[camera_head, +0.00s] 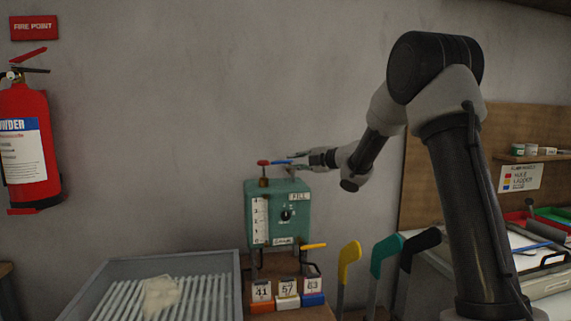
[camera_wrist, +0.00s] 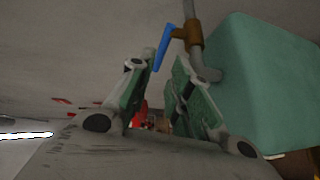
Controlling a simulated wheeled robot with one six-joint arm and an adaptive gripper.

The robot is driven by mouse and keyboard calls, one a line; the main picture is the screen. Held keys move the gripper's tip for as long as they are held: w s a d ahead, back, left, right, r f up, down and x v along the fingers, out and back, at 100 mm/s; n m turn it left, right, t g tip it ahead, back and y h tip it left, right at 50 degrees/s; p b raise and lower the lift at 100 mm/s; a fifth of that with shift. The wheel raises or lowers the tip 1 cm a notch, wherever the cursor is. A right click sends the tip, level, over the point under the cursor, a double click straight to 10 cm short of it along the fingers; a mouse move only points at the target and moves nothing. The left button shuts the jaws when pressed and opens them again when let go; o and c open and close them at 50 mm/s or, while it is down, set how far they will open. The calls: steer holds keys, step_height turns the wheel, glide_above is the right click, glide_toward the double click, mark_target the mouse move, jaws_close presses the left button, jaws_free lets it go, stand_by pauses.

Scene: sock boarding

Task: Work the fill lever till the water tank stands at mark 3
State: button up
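The green water tank (camera_head: 277,213) stands against the wall, with a white numbered scale strip (camera_head: 259,219) on its left front and a dark round dial (camera_head: 287,215) under a FILL label (camera_head: 299,196). The water level is too small to read. A blue lever (camera_head: 281,162) sits at the top on a pipe; it also shows in the wrist view (camera_wrist: 164,47). A red handle (camera_head: 263,162) is at its left. My gripper (camera_head: 297,161) is at the blue lever's right. In the wrist view my gripper (camera_wrist: 166,60) is open, the lever close by its fingertips; contact is unclear.
A yellow handle (camera_head: 314,246) juts from the tank's lower right. Below are several numbered blocks (camera_head: 287,302). A grey ribbed tray (camera_head: 105,275) with a pale cloth (camera_head: 160,295) is at left. Yellow (camera_head: 349,262), teal and black sock boards stand at right.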

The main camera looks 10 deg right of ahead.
steer(key=shift+v, duration=1.7)
